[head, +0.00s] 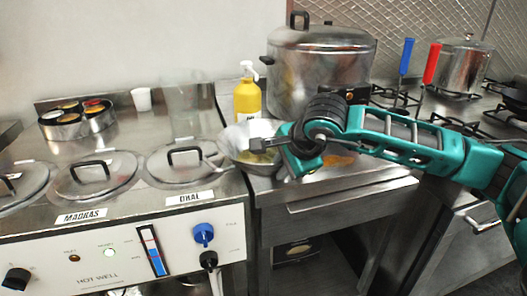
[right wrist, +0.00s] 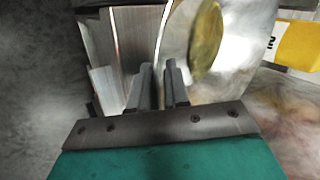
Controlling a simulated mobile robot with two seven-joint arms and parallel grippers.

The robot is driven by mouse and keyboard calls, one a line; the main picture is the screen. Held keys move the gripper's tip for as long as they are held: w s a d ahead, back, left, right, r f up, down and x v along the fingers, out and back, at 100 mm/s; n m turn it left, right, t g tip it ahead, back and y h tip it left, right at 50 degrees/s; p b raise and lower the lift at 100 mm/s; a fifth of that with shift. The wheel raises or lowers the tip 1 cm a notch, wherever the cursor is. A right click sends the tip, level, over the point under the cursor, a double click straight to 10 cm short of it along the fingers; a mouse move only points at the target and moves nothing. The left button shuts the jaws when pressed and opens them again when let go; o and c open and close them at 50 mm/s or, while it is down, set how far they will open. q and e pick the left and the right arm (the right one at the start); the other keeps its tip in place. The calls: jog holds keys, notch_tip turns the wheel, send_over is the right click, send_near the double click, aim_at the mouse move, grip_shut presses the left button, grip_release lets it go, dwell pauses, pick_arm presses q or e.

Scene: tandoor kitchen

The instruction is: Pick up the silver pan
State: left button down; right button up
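The silver pan (head: 238,157) is a shallow round metal vessel at the left end of the steel counter, in front of the yellow bottle. Yellowish contents show inside it. My right gripper (head: 258,143) reaches over its right side and hides part of it. In the right wrist view, the pan's shiny inside (right wrist: 180,45) is close up, with a yellow patch. The two fingers (right wrist: 160,82) are close together, with the pan's rim running between them. They look shut on the rim, though the contact is small. My left gripper is not in view.
A large lidded pot (head: 310,80) and a yellow bottle (head: 247,98) stand behind the pan. A hot well with lids (head: 97,175) is left, with a spice tin (head: 78,122) behind. A stove with a smaller pot (head: 460,70) is right.

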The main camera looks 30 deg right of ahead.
jog(key=shift+c, duration=0.3)
grip_shut()
dwell(1.1)
jog(key=shift+w, duration=0.1)
